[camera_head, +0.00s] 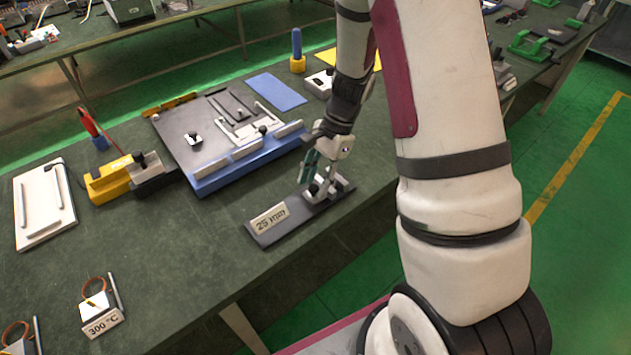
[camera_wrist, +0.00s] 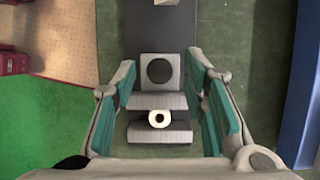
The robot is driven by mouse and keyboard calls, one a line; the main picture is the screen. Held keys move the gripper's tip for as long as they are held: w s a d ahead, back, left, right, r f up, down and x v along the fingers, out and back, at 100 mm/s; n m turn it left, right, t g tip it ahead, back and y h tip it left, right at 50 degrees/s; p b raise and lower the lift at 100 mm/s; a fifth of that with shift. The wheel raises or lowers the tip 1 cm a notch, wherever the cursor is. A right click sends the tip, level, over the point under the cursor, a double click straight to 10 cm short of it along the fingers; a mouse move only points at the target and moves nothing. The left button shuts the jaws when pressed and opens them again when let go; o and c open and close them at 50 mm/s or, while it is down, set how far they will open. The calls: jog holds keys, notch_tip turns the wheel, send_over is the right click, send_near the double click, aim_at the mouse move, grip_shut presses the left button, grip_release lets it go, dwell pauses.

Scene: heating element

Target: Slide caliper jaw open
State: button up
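The caliper device stands on a dark base plate (camera_head: 280,222) with a "25 mm" label (camera_head: 269,218) at the front edge of the green bench. In the wrist view, a grey block with a dark round face (camera_wrist: 158,70) sits above two stepped grey jaw pieces, with a pale round knob (camera_wrist: 159,118) between them. My gripper (camera_head: 318,178) is over the right end of the plate. Its teal-padded fingers (camera_wrist: 160,85) are apart on either side of the grey pieces, with gaps visible. In the head view my gripper partly hides the jaw; contact is not visible.
A dark board with a blue edge (camera_head: 245,160) lies behind the caliper. A yellow and grey tool (camera_head: 125,176) is at left, and a small stand marked "300 °C" (camera_head: 102,327) is at front left. The bench between them is clear.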

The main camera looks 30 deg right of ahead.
aim_at(314, 187)
jog(key=shift+a+f, duration=0.1)
jog(key=shift+f, duration=0.25)
jog(key=shift+c, duration=0.6)
grip_shut()
jog(key=shift+s+a+p, duration=0.1)
jog(key=shift+s+a, duration=0.1)
jog(key=shift+a, duration=0.65)
jog(key=shift+s+a+p, duration=0.15)
jog(key=shift+s+a, duration=0.05)
jog(key=shift+a, duration=0.6)
jog(key=shift+s+a+p, duration=0.1)
jog(key=shift+s+a, duration=0.1)
jog(key=shift+a, duration=0.65)
jog(key=shift+o, duration=0.6)
grip_release()
jog(key=shift+r, duration=0.1)
jog(key=v, duration=1.1)
jog(key=shift+d+r, duration=0.2)
jog(key=shift+r, duration=0.15)
